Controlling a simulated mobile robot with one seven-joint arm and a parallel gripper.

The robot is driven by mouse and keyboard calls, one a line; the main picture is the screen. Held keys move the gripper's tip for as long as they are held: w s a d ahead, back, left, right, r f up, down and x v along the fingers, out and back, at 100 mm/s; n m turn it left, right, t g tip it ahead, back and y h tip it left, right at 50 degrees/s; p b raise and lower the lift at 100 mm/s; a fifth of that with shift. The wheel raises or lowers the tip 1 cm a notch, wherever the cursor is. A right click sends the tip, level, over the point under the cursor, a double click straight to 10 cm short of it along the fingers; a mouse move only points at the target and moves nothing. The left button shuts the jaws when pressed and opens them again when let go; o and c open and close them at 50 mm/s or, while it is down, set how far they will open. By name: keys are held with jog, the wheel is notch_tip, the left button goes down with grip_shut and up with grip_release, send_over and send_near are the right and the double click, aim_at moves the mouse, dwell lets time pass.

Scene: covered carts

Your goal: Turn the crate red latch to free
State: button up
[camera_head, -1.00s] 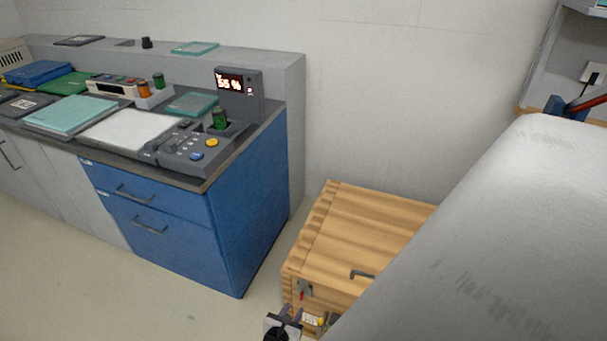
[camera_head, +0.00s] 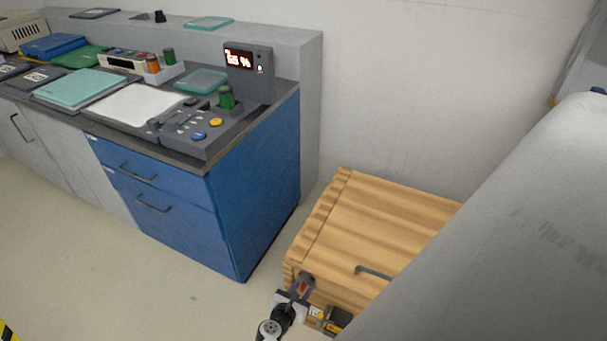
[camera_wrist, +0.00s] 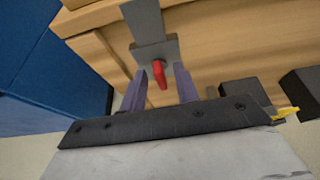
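The wooden crate (camera_head: 375,225) stands on the floor beside the blue cabinet. Its red latch (camera_wrist: 158,73) hangs from a grey metal plate (camera_wrist: 150,48) on the crate's front, near the left corner. In the head view the red latch (camera_head: 303,287) shows small, between my fingers. My gripper (camera_wrist: 161,74) is open, with one purple finger on each side of the latch. Gaps show between the latch and both fingers. My gripper (camera_head: 301,289) also shows in the head view at the crate's front left. How deep the fingertips reach is hard to tell.
The blue cabinet (camera_head: 240,195) with a control panel (camera_head: 205,128) on top stands left of the crate. Another dark fitting (camera_head: 335,318) sits on the crate's front, right of my gripper.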

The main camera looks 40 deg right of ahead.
jog(key=shift+c, duration=0.3)
grip_shut()
jog(key=shift+w+r, duration=0.1)
jog(key=shift+r, duration=0.05)
jog(key=shift+w+f+n+g+h+b, duration=0.15)
jog(key=shift+n+g+h+b, duration=0.75)
jog(key=shift+n, duration=1.2)
jog(key=shift+w+f+n+g+h+b, duration=0.15)
jog(key=shift+n+g+h+b, duration=0.7)
jog(key=shift+n, duration=1.25)
jog(key=shift+w+f+n+g+h+b, duration=0.15)
jog(key=shift+n+g+h+b, duration=0.75)
jog(key=shift+n, duration=1.2)
